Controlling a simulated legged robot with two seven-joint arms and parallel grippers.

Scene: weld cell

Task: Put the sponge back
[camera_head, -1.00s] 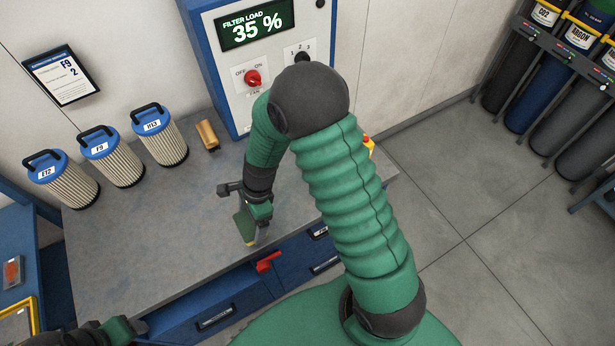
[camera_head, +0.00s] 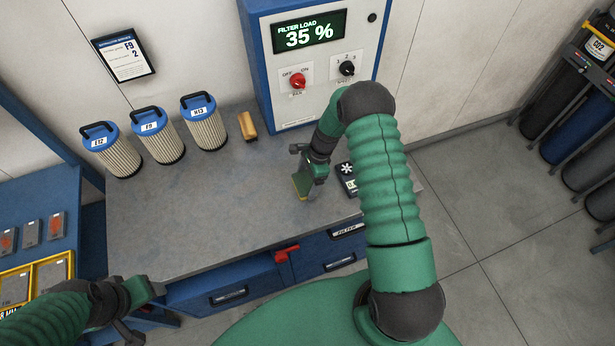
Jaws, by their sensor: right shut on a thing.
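My right gripper (camera_head: 307,184) is low over the grey workbench (camera_head: 200,235), its fingers pointing down.
Three blue-capped filters (camera_head: 161,136) and a tan block (camera_head: 247,126) stand along the back. A control cabinet (camera_head: 320,75) reads 35 %. A dark device (camera_head: 347,178) lies right of my right gripper. A red handle (camera_head: 286,253) is at the front edge. The bench's middle is clear.

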